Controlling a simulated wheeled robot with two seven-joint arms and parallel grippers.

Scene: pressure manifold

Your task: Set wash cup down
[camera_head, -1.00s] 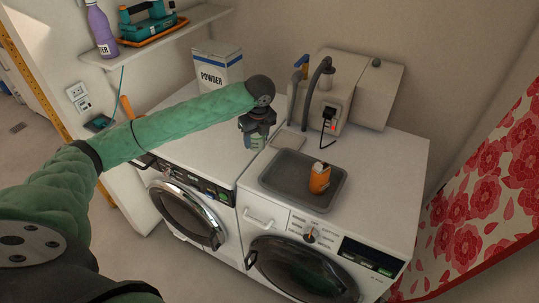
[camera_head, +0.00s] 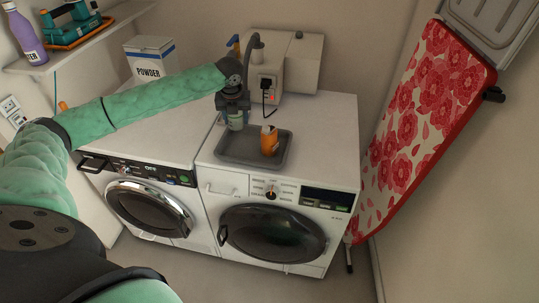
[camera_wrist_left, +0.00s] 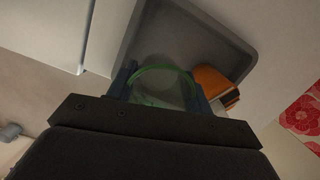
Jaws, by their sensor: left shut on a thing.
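My left gripper (camera_head: 232,104) points down over the back left part of a dark grey tray (camera_head: 284,158), which lies on the right-hand washing machine. It is shut on the wash cup (camera_head: 236,121), a clear cup that looks upright. In the left wrist view the cup's green rim (camera_wrist_left: 163,68) shows between the fingers, with the tray (camera_wrist_left: 150,22) behind it. I cannot tell whether the cup's base touches the tray. My right gripper is not in view.
An orange object (camera_head: 269,141) stands in the tray, just right of the cup. A beige box with a hose (camera_head: 301,62) stands behind the tray. A powder box (camera_head: 150,59) is at the back left. The left machine's top (camera_head: 165,130) is mostly clear.

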